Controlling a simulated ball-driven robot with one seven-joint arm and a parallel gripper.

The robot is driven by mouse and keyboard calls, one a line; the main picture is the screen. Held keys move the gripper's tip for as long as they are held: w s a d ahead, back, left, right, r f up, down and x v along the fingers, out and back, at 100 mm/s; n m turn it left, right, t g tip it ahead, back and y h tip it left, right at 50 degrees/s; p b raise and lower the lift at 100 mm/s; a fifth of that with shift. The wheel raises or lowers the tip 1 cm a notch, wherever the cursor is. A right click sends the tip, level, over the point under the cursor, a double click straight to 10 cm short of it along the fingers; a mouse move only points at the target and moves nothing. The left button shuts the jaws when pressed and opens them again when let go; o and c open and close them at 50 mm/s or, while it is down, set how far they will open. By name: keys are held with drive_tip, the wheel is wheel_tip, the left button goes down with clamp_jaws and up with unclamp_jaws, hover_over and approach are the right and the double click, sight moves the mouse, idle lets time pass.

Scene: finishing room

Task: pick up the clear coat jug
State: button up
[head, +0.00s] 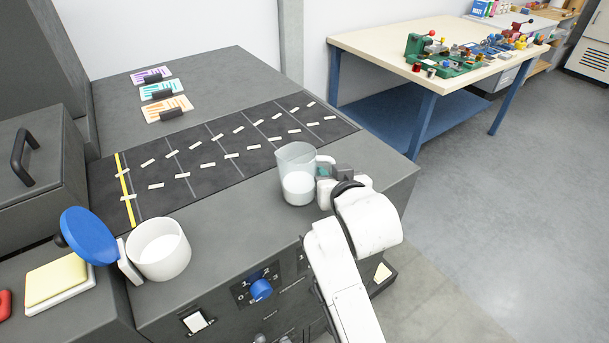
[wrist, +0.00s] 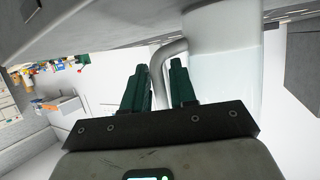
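The clear coat jug (head: 297,160) is a see-through jug with white liquid in its lower part. It appears upright at the front right of the dark machine top. In the wrist view the jug (wrist: 225,60) fills the right, and its grey curved handle (wrist: 157,68) passes between my fingers. My gripper (head: 324,170) is at the jug's right side. I cannot tell whether the jug's base touches the surface.
A white cup (head: 158,250) stands at the front left beside a blue disc (head: 88,235) and a yellow sponge-like block (head: 56,281). A dark mat (head: 200,165) with pale strips lies behind the jug. A workbench (head: 400,45) with tools stands at the back right.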

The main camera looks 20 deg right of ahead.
drive_tip(key=shift+c, duration=0.2)
clamp_jaws()
drive_tip(key=shift+r, duration=0.2)
drive_tip(key=shift+r, duration=1.1)
drive_tip(key=s+r, duration=1)
drive_tip(key=s, duration=0.4)
drive_tip(key=shift+r, duration=0.2)
